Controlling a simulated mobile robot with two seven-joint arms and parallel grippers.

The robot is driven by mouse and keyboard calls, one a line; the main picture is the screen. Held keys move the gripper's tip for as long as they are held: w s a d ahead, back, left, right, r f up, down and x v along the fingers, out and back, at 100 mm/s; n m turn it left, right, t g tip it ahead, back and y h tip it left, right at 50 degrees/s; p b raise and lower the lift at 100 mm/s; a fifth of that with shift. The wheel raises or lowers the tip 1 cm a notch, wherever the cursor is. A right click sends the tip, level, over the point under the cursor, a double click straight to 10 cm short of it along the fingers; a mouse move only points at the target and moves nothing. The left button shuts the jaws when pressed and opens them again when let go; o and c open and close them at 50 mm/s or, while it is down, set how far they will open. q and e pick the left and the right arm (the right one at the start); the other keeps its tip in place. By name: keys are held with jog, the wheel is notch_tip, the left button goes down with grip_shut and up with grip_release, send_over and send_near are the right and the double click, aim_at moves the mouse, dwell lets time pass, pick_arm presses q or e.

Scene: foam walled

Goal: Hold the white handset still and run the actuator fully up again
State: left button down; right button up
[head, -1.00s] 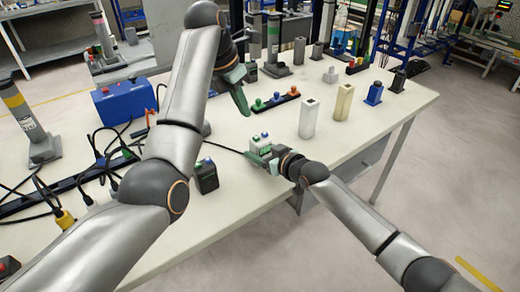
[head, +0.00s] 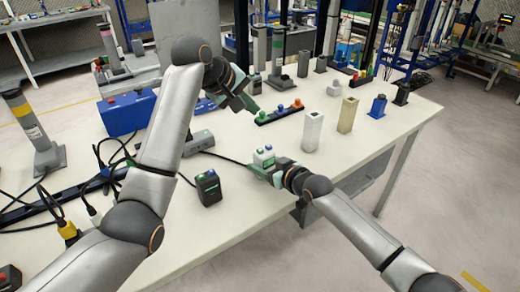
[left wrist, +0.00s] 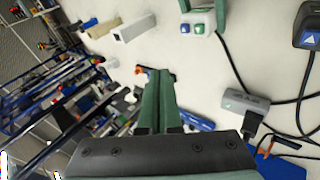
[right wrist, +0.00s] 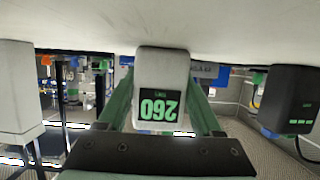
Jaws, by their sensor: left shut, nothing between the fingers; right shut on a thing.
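The white handset (head: 264,157) has a blue and a green button on top and stands at the table's front edge. My right gripper (head: 266,168) is shut on it. The right wrist view shows the handset (right wrist: 162,75) between the fingers, its display reading 260 upside down. My left gripper (head: 252,107) is shut and empty, above the table behind the handset. In the left wrist view its fingers (left wrist: 160,80) are together, apart from the handset (left wrist: 195,27). Grey columns stand at the left (head: 33,135) and back (head: 277,52); I cannot tell which is the actuator.
A black handset (head: 208,187) stands left of the white one. A grey box (head: 199,142) with a cable lies behind it. A strip with coloured knobs (head: 279,113), a white block (head: 312,130) and a beige block (head: 348,115) stand right. Cables clutter the left side.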

aim_at(260, 151)
pick_arm(q)
jog(key=m, duration=0.2)
jog(key=d+m, duration=0.1)
jog(key=m, duration=0.1)
jog(key=s+m+h, duration=0.1)
jog(key=m, duration=0.1)
jog(key=shift+d, duration=0.3)
jog(key=shift+f, duration=0.15)
jog(key=shift+f, duration=4.35)
jog(key=shift+f, duration=0.45)
jog(key=shift+f, duration=0.55)
dwell(1.6)
